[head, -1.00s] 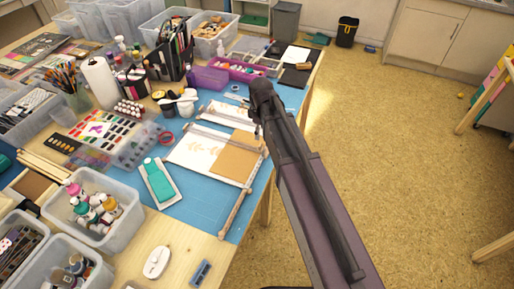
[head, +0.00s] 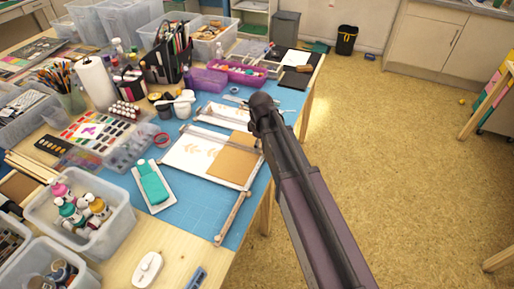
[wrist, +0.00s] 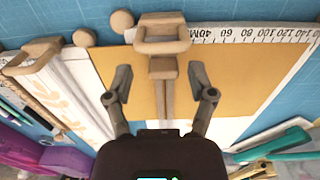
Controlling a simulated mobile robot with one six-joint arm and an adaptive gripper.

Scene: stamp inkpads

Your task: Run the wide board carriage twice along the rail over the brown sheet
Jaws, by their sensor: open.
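The brown sheet (head: 232,162) lies on the blue mat beside a white sheet with pale leaf prints (head: 196,151). In the wrist view the brown sheet (wrist: 235,80) fills the middle. A wooden carriage with a looped handle (wrist: 163,40) and a narrow stem is over it, centred ahead of my gripper. A second wooden carriage (wrist: 35,55) with a long pale strip is at left. I cannot tell surely which is the wide board one. My gripper (wrist: 160,76) is open and empty, its fingers apart on either side of the stem. The head view hides its fingertips behind my arm.
A scale strip (wrist: 260,35) runs along the sheet's edge. A wooden bar (head: 233,216) extends towards the near mat edge.

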